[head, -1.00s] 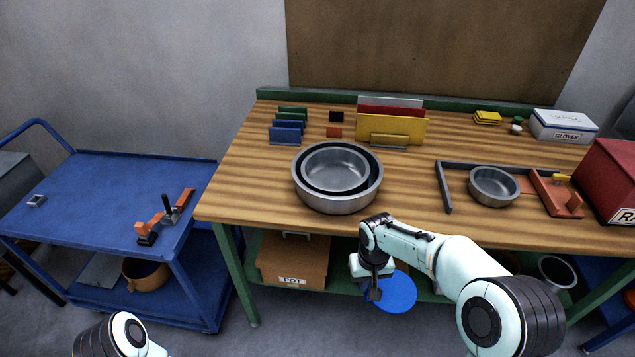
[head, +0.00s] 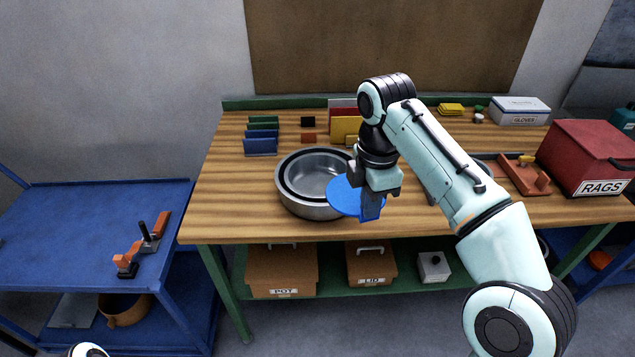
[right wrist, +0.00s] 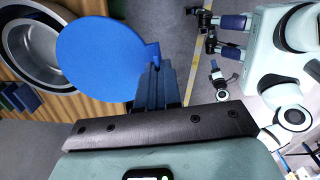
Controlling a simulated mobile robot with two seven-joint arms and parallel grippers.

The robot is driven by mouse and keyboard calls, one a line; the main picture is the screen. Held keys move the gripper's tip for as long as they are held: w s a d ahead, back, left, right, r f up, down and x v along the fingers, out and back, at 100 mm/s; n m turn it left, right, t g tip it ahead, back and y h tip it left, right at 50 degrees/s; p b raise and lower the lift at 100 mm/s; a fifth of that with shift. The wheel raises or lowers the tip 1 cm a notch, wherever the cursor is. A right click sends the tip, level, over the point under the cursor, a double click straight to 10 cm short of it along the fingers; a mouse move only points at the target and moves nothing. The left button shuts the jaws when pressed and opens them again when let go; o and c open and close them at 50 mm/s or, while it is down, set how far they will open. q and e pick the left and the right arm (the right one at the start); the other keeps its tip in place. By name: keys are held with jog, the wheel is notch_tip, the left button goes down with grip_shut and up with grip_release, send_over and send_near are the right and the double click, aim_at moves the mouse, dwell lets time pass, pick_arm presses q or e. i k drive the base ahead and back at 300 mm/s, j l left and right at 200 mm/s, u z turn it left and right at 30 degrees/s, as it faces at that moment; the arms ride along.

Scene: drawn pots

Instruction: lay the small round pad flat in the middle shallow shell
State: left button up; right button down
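The small round pad is a flat blue disc (head: 345,199) with a short tab at its edge. My right gripper (head: 371,207) is shut on that edge and holds the pad in the air, overlapping the right rim of the grey shells in the head view. The right wrist view shows the pad (right wrist: 108,58) at the fingers (right wrist: 156,85). The shells are nested on the bench: a wide outer shell (head: 312,209) and a smaller inner one (head: 313,173), with a dark ring between. They show partly in the right wrist view (right wrist: 35,50). The inner shell looks empty. My left gripper is out of view.
Blue and green upright plates (head: 262,138) and a yellow panel (head: 345,128) stand behind the shells. A red RAGS box (head: 590,160) and an orange fixture (head: 525,178) are at the right. My right arm hides the small pan. Bench left of the shells is clear.

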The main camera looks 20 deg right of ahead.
aim_at(319, 189)
jog(key=i, duration=0.9)
